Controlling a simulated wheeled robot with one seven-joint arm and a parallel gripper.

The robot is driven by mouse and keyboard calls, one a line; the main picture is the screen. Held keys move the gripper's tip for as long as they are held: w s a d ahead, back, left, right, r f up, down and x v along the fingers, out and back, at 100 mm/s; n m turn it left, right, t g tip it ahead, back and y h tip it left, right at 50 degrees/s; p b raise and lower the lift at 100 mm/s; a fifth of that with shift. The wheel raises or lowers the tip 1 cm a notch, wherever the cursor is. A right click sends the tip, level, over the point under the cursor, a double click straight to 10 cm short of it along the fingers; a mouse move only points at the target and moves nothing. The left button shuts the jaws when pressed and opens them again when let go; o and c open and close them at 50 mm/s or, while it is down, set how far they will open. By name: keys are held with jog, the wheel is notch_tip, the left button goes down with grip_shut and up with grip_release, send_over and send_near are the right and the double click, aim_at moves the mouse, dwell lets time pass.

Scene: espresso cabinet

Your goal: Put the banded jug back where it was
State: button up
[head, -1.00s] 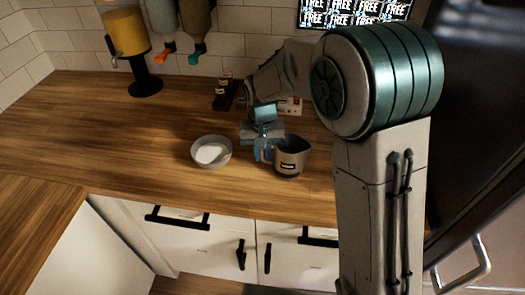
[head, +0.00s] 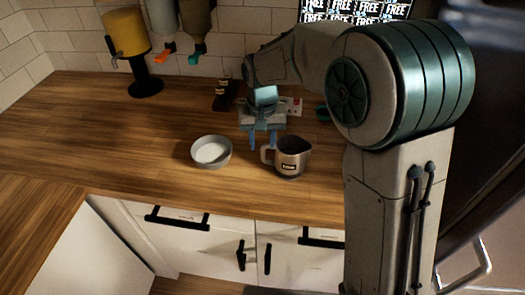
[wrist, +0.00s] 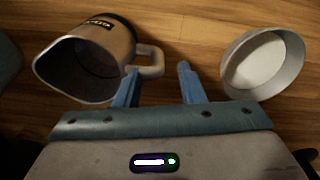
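The banded jug (head: 292,160) is a grey metal jug with a dark label, upright on the wooden counter near its front edge. In the head view its handle points left. In the wrist view the jug (wrist: 92,58) is at the upper left, its handle (wrist: 152,62) just beyond the left fingertip. My gripper (head: 263,140) is behind and left of the jug, low over the counter. In the wrist view its blue fingers (wrist: 159,76) are spread with nothing between them. The left finger is close to the handle; I cannot tell whether they touch.
A shallow bowl (head: 211,152) with a white inside stands left of the jug. A yellow dispenser (head: 126,38) stands at the back left, and a dark holder (head: 225,95) is near the wall. The counter (head: 110,140) is clear on the left.

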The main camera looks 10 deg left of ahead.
notch_tip(320, 180, up, 7)
jog(key=shift+r, duration=0.1)
jog(key=shift+s+d, duration=0.1)
jog(key=shift+d, duration=0.05)
jog(key=s+d+f+m+t, duration=0.1)
jog(key=s+d+t, duration=0.2)
jog(key=s+d, duration=1.6)
jog(key=shift+s+d+f+m, duration=0.15)
jog(key=shift+d+f+m, duration=0.25)
jog(key=shift+d, duration=0.6)
